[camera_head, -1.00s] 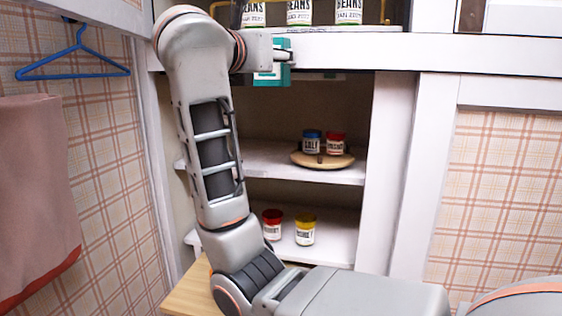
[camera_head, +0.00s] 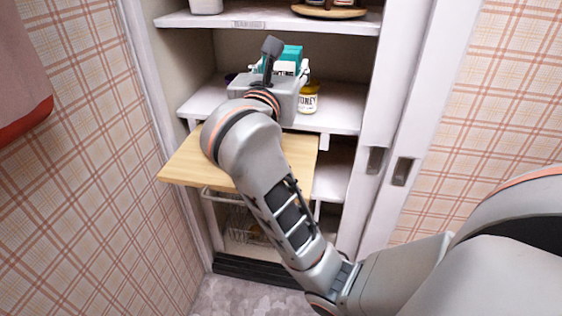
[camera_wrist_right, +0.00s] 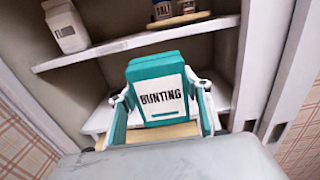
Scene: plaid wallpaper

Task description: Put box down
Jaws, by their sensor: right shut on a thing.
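The box (camera_head: 292,54) is teal with a white panel; in the right wrist view (camera_wrist_right: 158,90) its label reads "BUNTING". My right gripper (camera_wrist_right: 162,104) is shut on it, one finger on each side, and the box looks upright. In the head view my right gripper (camera_head: 284,72) holds it in front of or over the middle shelf (camera_head: 342,108). My wrist hides its lower part, so I cannot tell whether its base touches the shelf. My left gripper is not in view.
A yellow-and-white jar (camera_head: 308,101) stands close on the right. A wooden board (camera_head: 188,165) juts out below, with wire baskets (camera_head: 236,216) under it. The upper shelf (camera_head: 240,20) bears a white container (camera_head: 206,5) and a round wooden tray (camera_head: 330,11).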

